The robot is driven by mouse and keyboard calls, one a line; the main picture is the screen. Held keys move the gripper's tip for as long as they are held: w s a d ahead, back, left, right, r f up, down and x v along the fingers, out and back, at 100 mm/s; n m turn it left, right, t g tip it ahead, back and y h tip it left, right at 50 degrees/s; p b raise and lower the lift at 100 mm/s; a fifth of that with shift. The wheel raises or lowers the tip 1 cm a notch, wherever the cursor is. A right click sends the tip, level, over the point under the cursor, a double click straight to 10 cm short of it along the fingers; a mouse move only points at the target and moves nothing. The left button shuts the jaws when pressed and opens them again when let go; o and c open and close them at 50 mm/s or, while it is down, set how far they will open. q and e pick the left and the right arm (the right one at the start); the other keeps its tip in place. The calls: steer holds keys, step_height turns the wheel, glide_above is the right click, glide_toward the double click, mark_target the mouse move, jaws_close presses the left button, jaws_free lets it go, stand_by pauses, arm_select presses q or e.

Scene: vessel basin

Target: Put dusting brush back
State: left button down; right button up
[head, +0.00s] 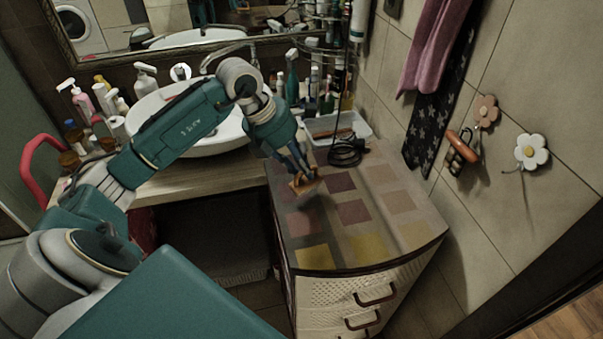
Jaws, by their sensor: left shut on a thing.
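My left gripper (303,176) is shut on the dusting brush (306,187), of which only a small orange-brown part shows below the fingers. The rest of the brush is hidden or too dark to make out. The gripper points down over the patchwork-patterned top of the drawer cabinet (352,213). I cannot tell whether the brush touches the top. My right gripper is not in view.
A pale tray (357,126) with a brown item stands at the cabinet's back, beside a black coiled cord (347,151). Bottles crowd behind it. The sink (215,135) is left. Flower hooks (531,152) are on the right wall. The cabinet's front top is clear.

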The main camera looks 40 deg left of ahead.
mark_target(303, 180)
arm_select(q)
step_height(303, 180, down, 2)
steer(key=shift+f+p, duration=0.2)
steer(key=shift+p, duration=0.1)
steer(key=shift+f, duration=0.25)
steer(key=shift+f+b, duration=0.2)
steer(key=shift+b, duration=0.1)
steer(key=c, duration=1.7)
jaws_free()
steer(key=shift+r, duration=0.1)
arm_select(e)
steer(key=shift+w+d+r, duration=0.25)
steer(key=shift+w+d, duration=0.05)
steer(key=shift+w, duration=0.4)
